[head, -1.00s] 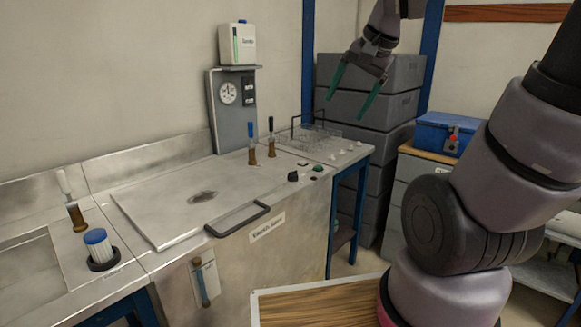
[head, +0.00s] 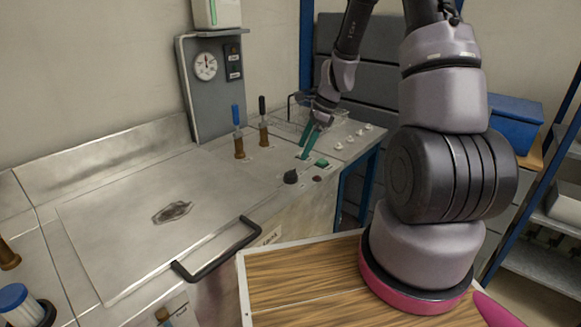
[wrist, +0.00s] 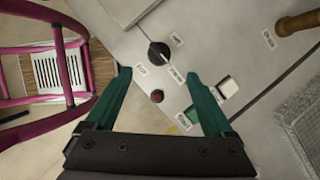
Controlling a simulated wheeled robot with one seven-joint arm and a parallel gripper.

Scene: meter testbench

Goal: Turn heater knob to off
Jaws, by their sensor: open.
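The heater knob is the black rotary knob (head: 291,177) at the front right corner of the steel bench top. In the wrist view the knob (wrist: 158,53) sits ahead of the fingertips, with small labels around it that are too blurred to read. My gripper (head: 308,146) has green fingers and hangs over the bench just behind and right of the knob in the head view. In the wrist view my gripper (wrist: 160,76) is open and empty, its fingers apart. It is not around the knob.
A wire rack (head: 297,114) is at the back. A black lid handle (head: 215,250) runs along the front edge.

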